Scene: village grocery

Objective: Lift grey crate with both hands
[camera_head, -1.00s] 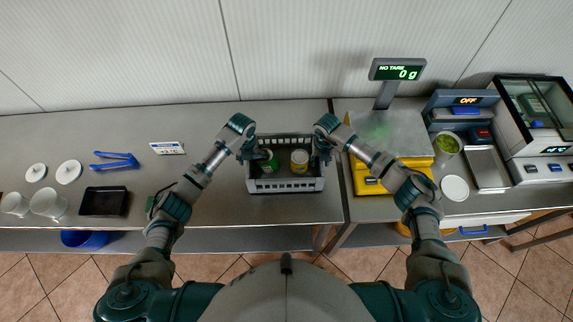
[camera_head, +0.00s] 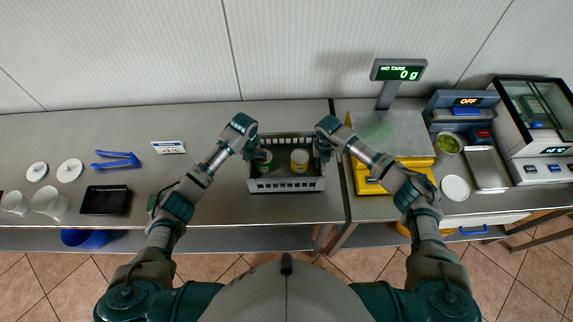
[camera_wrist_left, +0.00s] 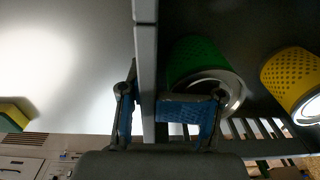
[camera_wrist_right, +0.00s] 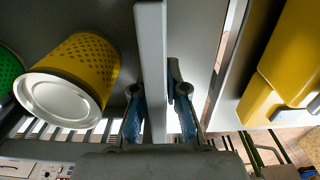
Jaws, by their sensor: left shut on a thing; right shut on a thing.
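The grey crate (camera_head: 287,185) is on the metal counter in the middle of the head view, with slotted walls. A green can (camera_head: 264,160) stands in its left part and a yellow can (camera_head: 299,161) in its right part. My left gripper (camera_head: 250,152) is shut on the crate's left wall; its blue pads clasp the rim in the left wrist view (camera_wrist_left: 148,110). My right gripper (camera_head: 323,150) is shut on the right wall, and its pads sit either side of the rim in the right wrist view (camera_wrist_right: 155,110). I cannot tell whether the crate touches the counter.
A yellow scale (camera_head: 395,135) with a display stands close to the right of the crate, past a seam between counters. Blue tongs (camera_head: 116,160), a black tray (camera_head: 105,200) and white cups (camera_head: 48,203) are at the left. The counter left of the crate is mostly clear.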

